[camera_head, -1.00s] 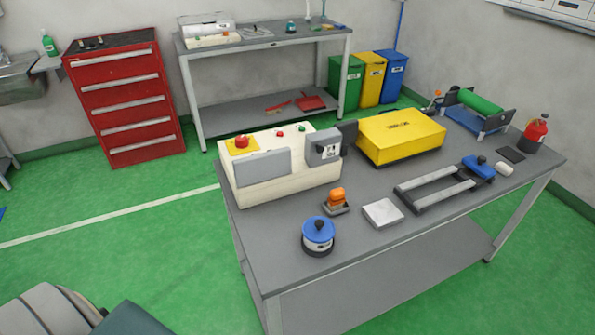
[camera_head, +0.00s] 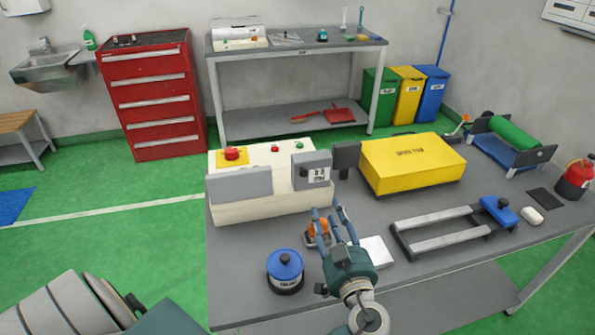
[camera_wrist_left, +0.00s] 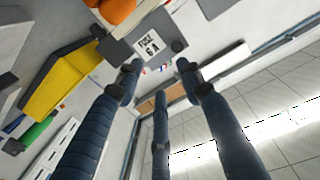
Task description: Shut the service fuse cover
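The service fuse box (camera_head: 313,171) is a small grey housing on the front right of the cream machine (camera_head: 270,205). Its white label reads "FUSE 6 A" in the left wrist view (camera_wrist_left: 149,46). A dark grey panel (camera_head: 346,158), apparently its cover, stands out to the right of the box, swung open. It seems to show left of the label in the wrist view (camera_wrist_left: 114,50). My left gripper (camera_head: 328,213) is open and empty, fingers spread, in front of and below the box, apart from it. My right gripper is not in view.
An orange-topped item (camera_head: 318,229) stands behind my left gripper, partly hidden. A blue-lidded pot (camera_head: 285,272) is to its left, a white block (camera_head: 374,252) to its right. A yellow case (camera_head: 412,162) lies close right of the panel. A grey rail frame (camera_head: 440,217) is further right.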

